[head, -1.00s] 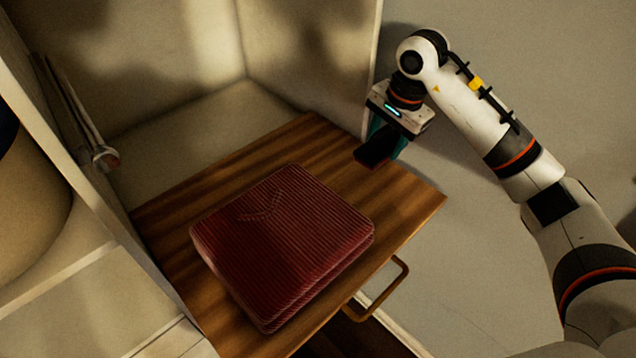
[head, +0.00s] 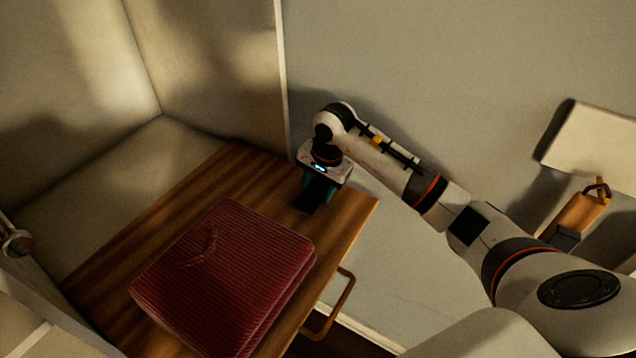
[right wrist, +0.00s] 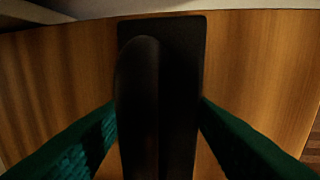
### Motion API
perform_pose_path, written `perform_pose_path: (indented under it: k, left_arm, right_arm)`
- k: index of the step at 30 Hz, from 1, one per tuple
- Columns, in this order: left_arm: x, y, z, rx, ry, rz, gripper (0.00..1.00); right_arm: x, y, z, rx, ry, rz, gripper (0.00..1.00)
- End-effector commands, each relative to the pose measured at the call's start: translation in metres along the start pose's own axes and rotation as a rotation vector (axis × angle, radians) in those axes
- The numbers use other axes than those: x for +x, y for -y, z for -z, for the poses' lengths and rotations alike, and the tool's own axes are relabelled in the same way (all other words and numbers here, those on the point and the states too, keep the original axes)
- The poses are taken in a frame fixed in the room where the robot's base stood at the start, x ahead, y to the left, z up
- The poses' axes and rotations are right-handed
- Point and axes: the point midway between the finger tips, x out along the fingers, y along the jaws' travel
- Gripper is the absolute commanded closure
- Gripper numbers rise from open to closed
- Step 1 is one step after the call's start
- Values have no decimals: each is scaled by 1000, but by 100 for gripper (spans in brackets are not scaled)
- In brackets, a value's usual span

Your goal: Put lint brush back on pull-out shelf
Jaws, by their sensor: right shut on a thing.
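The lint brush (head: 308,203) is dark, almost black. In the head view it sits in my right gripper (head: 318,190), over the right end of the wooden pull-out shelf (head: 345,215). In the right wrist view the brush (right wrist: 162,60) stands between the two green fingers, with the wood of the shelf (right wrist: 60,75) behind it. My right gripper is shut on the brush. I cannot tell whether the brush touches the wood. My left gripper is not in view.
A folded dark red ribbed cloth (head: 225,275) covers much of the shelf, left of the brush. A handle (head: 335,310) sticks out at the shelf's front. A cabinet side panel (head: 230,80) rises behind. Bare wood lies between the cloth and the panel.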

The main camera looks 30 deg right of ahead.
Motion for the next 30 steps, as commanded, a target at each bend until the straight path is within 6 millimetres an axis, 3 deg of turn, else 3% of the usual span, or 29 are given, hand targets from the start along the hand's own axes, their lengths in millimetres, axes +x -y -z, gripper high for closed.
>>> perform_pose_path:
  k: [11, 12, 16, 25, 30]
  left_arm:
    - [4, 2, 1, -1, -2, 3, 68]
    - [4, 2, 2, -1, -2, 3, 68]
    - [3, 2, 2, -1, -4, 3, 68]
    - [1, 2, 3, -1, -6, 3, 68]
    - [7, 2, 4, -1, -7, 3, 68]
  right_arm:
    - [6, 1, 0, 0, 2, 0, 72]
    - [6, 1, 0, 0, 1, 0, 49]
    - [5, 1, 0, 0, 1, 0, 29]
    - [3, 0, 0, 0, 0, 0, 29]
    - [-11, 0, -2, -2, 5, -5, 29]
